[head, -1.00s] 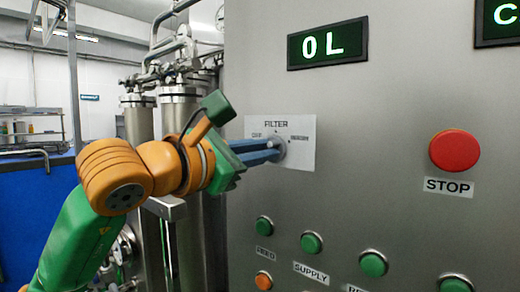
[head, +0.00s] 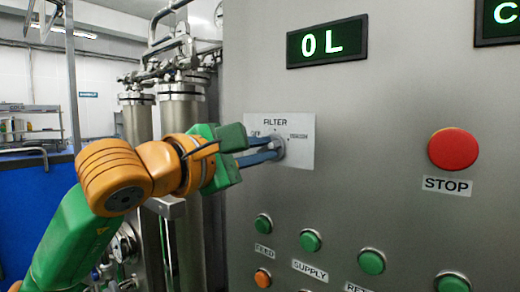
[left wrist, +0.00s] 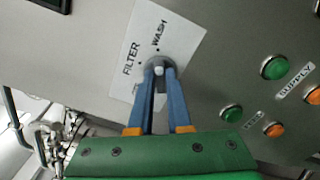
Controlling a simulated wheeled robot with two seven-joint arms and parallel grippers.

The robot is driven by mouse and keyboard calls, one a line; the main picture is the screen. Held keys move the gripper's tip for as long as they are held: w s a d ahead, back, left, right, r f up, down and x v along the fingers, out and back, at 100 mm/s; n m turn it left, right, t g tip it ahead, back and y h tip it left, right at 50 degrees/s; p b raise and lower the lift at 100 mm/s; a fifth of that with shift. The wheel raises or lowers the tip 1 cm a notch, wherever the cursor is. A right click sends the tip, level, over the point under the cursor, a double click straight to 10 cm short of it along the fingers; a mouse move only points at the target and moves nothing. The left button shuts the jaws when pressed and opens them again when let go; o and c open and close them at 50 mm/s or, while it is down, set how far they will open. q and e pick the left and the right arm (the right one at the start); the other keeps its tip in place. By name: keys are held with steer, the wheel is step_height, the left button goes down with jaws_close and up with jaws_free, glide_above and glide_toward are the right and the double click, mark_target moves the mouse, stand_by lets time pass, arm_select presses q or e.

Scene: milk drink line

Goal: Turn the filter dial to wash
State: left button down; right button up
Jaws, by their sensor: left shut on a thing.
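The filter dial is a small grey knob (head: 278,147) on a white plate (head: 303,152) marked FILTER, on the steel panel at the middle of the head view. It also shows in the left wrist view (left wrist: 158,63), where the word WASH is readable on the plate. My left gripper (head: 272,149) reaches in from the left, and its blue fingers are shut on the dial. The fingers partly cover the dial and some of the plate's lettering, so its exact setting is hard to read. My right gripper is not in view.
A red STOP button (head: 454,149) is on the panel to the right. Green buttons (head: 310,241) and an orange one (head: 263,278) sit below the dial. A display (head: 328,42) reads 0 L. Steel pipes and cylinders (head: 182,108) stand left of the panel.

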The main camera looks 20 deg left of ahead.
arm_select(q)
steer(key=c, duration=0.9)
jaws_free()
steer(key=shift+o, duration=0.2)
steer(key=b+v, duration=0.3)
steer(key=v, duration=0.4)
